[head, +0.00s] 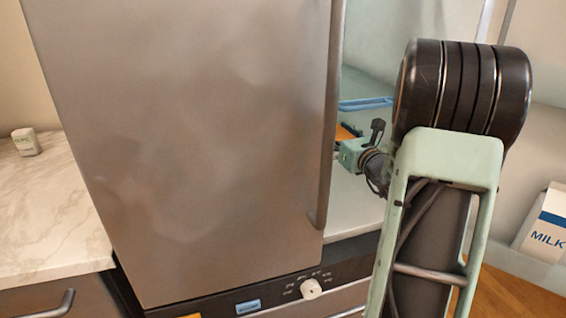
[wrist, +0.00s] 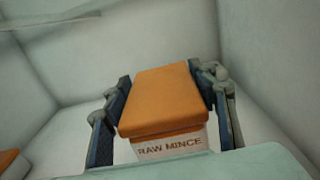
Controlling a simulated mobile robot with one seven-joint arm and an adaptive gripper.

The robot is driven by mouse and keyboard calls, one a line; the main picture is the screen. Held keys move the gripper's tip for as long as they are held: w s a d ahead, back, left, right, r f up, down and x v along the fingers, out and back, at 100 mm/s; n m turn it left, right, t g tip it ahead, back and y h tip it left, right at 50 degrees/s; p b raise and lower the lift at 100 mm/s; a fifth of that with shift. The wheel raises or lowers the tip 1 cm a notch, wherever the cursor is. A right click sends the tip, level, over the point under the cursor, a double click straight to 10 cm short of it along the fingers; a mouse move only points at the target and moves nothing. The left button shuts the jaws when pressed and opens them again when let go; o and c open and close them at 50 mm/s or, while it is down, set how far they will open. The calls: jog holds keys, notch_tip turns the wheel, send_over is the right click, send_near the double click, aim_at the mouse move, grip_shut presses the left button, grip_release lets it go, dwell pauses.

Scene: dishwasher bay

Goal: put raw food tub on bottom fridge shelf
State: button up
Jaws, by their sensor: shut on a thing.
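The raw food tub (wrist: 165,95) has an orange lid and a white front marked "RAW MINCE". In the wrist view my gripper (wrist: 168,85) is shut on it, one dark finger against each side. In the head view a sliver of the orange lid (head: 346,132) shows beside the grey door edge, with the mint-green body of my gripper (head: 352,153) next to it. The fingertips are hidden behind the door there. The tub is inside the pale-walled fridge (wrist: 265,60). I cannot tell whether it touches a shelf.
A large grey door (head: 190,140) blocks much of the head view. A blue-rimmed item (head: 366,103) is behind the tub. A milk carton (head: 545,228) stands at right. Another orange item (wrist: 9,160) shows at the wrist view's lower left. A pale shelf edge (wrist: 70,17) is at its upper left.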

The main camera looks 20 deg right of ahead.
notch_tip(320, 180, down, 10)
jog(key=b, duration=0.3)
jog(key=shift+r, duration=0.2)
jog(key=shift+f, duration=0.1)
jog(key=o, duration=1.5)
jog(key=shift+s, duration=0.1)
jog(key=shift+o, duration=0.2)
jog(key=s, duration=0.4)
jog(key=s+p, duration=0.1)
jog(key=s, duration=0.7)
jog(key=shift+a+p, duration=0.4)
